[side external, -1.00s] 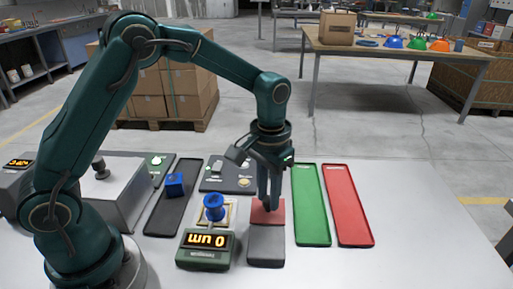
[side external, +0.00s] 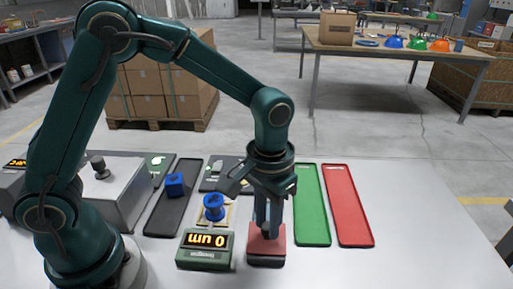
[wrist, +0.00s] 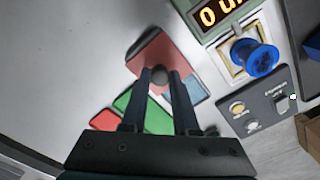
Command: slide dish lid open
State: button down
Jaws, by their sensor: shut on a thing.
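The dish's red lid (side external: 277,243) lies at the near end of the dark dish (side external: 266,263), at the front of the table. In the wrist view, the lid (wrist: 151,47) has a round grey knob (wrist: 160,75) between my fingertips. My gripper (side external: 267,233) points down and is shut on this knob; it also shows in the wrist view (wrist: 160,78). A pale blue area (wrist: 196,89) shows past the lid's edge beside the fingers, seemingly the dish's uncovered part. The fingers hide some of it.
A readout box (side external: 205,249) and a blue spool-like part (side external: 214,207) stand left of the dish. A green tray (side external: 311,205) and a red tray (side external: 347,205) lie to its right. A dark tray with a blue cube (side external: 175,185) lies further left.

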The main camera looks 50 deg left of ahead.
aim_at(267, 229)
jog(key=shift+s+d, duration=0.35)
jog(key=shift+d, duration=0.05)
jog(key=c, duration=0.7)
grip_release()
jog(key=shift+o, duration=0.2)
jog(key=shift+r, duration=2.6)
jog(key=shift+a, duration=0.1)
